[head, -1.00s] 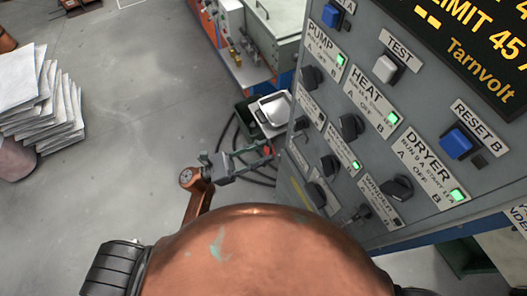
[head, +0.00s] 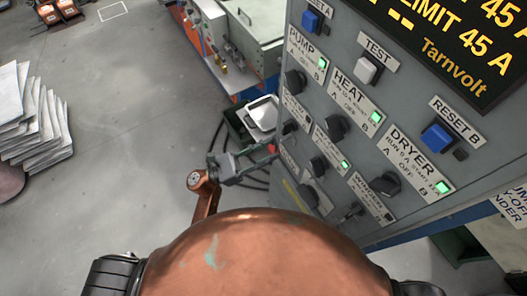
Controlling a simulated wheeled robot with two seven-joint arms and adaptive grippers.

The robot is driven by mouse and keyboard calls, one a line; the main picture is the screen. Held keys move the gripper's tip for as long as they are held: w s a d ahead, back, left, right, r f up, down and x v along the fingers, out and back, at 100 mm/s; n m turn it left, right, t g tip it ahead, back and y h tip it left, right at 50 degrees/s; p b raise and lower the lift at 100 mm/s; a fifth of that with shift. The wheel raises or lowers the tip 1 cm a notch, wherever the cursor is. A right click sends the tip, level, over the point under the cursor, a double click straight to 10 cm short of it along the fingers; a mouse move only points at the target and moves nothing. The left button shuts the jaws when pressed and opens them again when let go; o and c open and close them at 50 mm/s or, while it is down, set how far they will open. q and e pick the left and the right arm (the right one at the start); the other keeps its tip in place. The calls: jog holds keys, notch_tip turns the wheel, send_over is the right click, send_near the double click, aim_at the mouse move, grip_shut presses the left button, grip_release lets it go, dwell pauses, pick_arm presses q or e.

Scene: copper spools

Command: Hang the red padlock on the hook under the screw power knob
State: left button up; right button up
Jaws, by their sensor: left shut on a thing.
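My left gripper (head: 268,155) reaches from the left to the left edge of the grey control panel (head: 355,90). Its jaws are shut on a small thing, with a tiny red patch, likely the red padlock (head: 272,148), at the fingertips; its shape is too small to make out. Black knobs sit on the panel, among them one near the fingertips (head: 290,127) and one lower down (head: 318,166). The lower labels are too small to read, so I cannot tell which is the screw knob. No hook can be made out. My right gripper is out of view.
The panel has labelled PUMP, HEAT and DRYER knobs, green lights, a blue reset button (head: 437,137) and a yellow-lettered display (head: 440,35). A white tray (head: 263,113) sits behind the gripper. Stacked sheets (head: 35,120) stand at the left; the floor between is clear.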

pick_arm(q)
jog(key=shift+w+d, duration=0.45)
jog(key=shift+d, duration=0.2)
jog(key=shift+w+d+f, duration=0.1)
jog(key=shift+w+d, duration=0.35)
jog(key=shift+d, duration=0.1)
jog(key=shift+w+d+f+b, duration=0.35)
jog(key=shift+d+f+b, duration=0.25)
jog(key=shift+b, duration=0.45)
jog(key=o, duration=1.1)
jog(key=shift+a, duration=0.1)
jog(key=shift+o, duration=1.1)
jog(key=shift+f, duration=0.1)
